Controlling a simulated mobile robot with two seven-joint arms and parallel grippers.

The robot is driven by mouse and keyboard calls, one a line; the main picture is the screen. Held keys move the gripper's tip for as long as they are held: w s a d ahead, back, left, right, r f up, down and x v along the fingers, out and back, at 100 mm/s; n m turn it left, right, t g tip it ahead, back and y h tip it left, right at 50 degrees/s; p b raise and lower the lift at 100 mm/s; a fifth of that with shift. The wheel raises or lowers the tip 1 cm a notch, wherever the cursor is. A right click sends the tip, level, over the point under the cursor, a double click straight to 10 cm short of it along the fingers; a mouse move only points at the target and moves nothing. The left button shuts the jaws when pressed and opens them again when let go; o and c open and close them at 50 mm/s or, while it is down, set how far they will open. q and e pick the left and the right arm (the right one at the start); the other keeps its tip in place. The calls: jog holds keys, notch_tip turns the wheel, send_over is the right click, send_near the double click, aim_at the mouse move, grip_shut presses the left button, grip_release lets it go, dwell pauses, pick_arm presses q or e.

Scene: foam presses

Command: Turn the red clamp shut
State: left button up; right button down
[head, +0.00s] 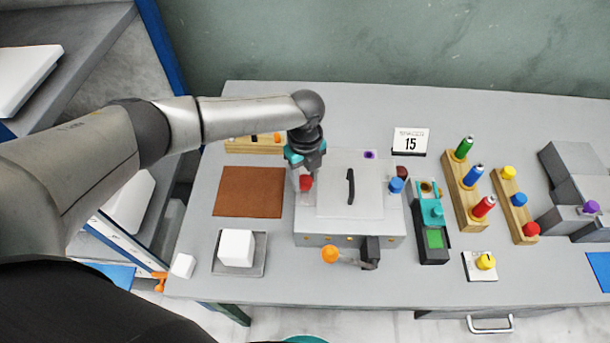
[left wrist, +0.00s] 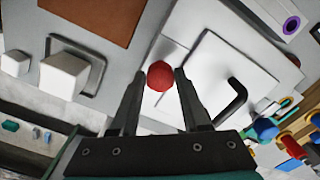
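The red clamp knob (head: 306,183) sits at the left side of the grey press box (head: 316,240), beside its pale lid (head: 335,203). My left gripper (head: 306,172) points down from above at this knob and partly covers it. In the left wrist view, the red knob (left wrist: 160,77) shows between the tips of the two spread fingers of my left gripper (left wrist: 160,73). The fingers look open, with hardly any gap to the knob; I see no clear grip on it. A blue knob (head: 396,185) stands at the lid's right side. My right gripper is not in view.
A black handle (head: 351,187) rises from the lid. An orange-ended lever (head: 330,255) juts from the box front. A white block (head: 236,247) on a tray and a brown mat (head: 249,192) lie to the left. A teal-and-black device (head: 432,222) stands close to the right.

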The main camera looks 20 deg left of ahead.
pick_arm(q)
grip_shut()
jog(key=shift+n, duration=0.3)
jog(key=n+p, duration=0.2)
jog(key=n, duration=0.1)
jog(key=shift+r+p, duration=0.1)
jog(key=shift+p, duration=0.25)
jog(key=n+p, duration=0.1)
jog(key=n, duration=0.7)
jog(key=shift+n+p, duration=0.3)
jog(key=shift+p, duration=0.1)
jog(key=n, duration=0.5)
jog(key=shift+n, duration=0.3)
